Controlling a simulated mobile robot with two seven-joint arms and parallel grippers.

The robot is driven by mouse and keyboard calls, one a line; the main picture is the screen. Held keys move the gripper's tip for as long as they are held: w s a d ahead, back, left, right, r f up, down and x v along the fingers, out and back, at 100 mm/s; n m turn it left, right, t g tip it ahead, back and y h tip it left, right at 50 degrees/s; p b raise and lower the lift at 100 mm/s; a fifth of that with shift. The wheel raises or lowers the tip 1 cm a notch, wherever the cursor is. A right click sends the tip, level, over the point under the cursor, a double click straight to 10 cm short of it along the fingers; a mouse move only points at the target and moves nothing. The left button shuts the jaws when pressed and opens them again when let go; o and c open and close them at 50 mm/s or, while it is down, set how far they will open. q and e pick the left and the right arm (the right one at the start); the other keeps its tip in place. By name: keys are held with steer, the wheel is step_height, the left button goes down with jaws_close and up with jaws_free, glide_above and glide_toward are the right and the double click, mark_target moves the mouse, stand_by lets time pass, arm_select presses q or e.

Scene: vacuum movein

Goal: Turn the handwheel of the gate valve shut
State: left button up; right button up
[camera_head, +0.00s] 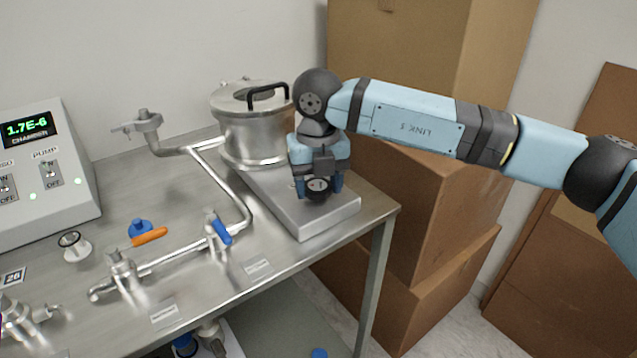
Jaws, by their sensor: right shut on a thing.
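The gate valve is a flat silver metal body (334,217) on the right end of the steel table, in front of the lidded chamber. Its handwheel (318,187) is a small dark round knob with a light mark on its face. My right gripper (318,191) comes down from above, with a blue finger on each side of the handwheel, and is shut on it. The gripper hides the back of the handwheel and part of the valve body. How far the valve is turned cannot be told. My left gripper is out of view.
The steel chamber (252,140) with a black lid handle stands just behind the gripper. A controller (40,175) reads 1.7E-6. Cardboard boxes (440,210) stand close beyond the table's right edge.

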steer(key=m, duration=0.5)
steer(key=shift+a+m, duration=0.1)
steer(key=shift+m, duration=0.2)
steer(key=m, duration=0.5)
steer(key=shift+w, duration=0.1)
steer(key=shift+m, duration=0.4)
steer(key=o, duration=0.9)
steer(key=shift+a+r, duration=0.1)
steer(key=shift+r, duration=0.05)
